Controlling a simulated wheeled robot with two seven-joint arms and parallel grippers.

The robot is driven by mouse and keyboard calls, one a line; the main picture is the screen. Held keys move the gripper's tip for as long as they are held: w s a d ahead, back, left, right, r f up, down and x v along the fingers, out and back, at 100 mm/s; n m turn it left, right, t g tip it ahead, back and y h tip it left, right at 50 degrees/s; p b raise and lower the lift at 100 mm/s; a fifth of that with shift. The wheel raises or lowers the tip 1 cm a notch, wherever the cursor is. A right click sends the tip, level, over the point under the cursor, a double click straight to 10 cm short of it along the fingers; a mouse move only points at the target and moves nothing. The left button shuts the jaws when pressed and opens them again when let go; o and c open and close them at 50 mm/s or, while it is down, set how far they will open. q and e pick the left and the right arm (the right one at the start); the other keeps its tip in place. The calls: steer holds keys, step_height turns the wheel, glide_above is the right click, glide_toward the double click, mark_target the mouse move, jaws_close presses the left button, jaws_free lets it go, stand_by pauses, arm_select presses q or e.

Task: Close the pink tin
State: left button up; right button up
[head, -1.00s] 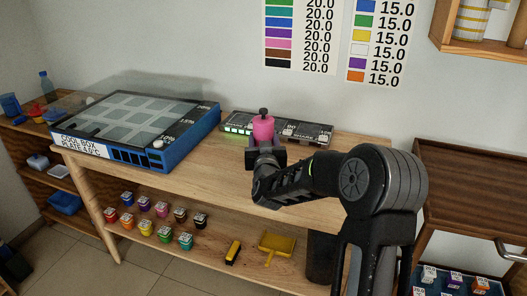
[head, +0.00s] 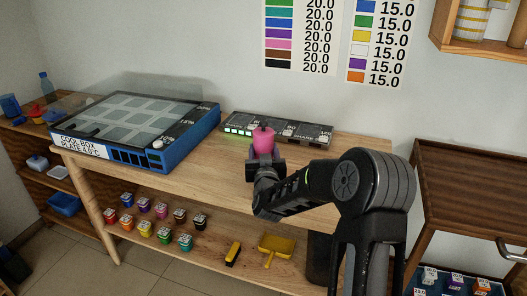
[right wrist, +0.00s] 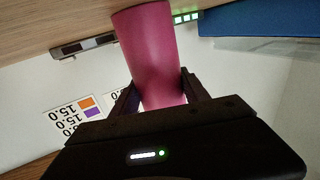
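The pink tin (head: 263,141) is in front of the black panel device at the back of the wooden table. A small dark piece shows at its top; I cannot tell if this is a lid. My right gripper (head: 264,157) has its fingers on both sides of the tin and looks shut on it. In the right wrist view, the pink tin (right wrist: 152,55) stands between the two fingers (right wrist: 159,90). I cannot tell whether its base touches the table. My left gripper is not in view.
The black panel device (head: 295,132) with green lights lies behind the tin. A blue cool box (head: 190,140) stands to the left. Small coloured pots (head: 162,210), a yellow tray (head: 277,243) and a yellow-black tool (head: 233,252) are on the lower shelf. The front tabletop (head: 200,178) is clear.

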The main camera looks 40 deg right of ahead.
steer(key=o, duration=0.4)
steer(key=shift+c, duration=0.2)
steer(key=shift+r, duration=0.1)
steer(key=shift+r, duration=0.15)
steer(key=shift+s+a, duration=0.15)
steer(key=shift+s, duration=0.1)
steer(key=v, duration=1.1)
steer(key=shift+s+a, duration=0.1)
steer(key=shift+s, duration=0.15)
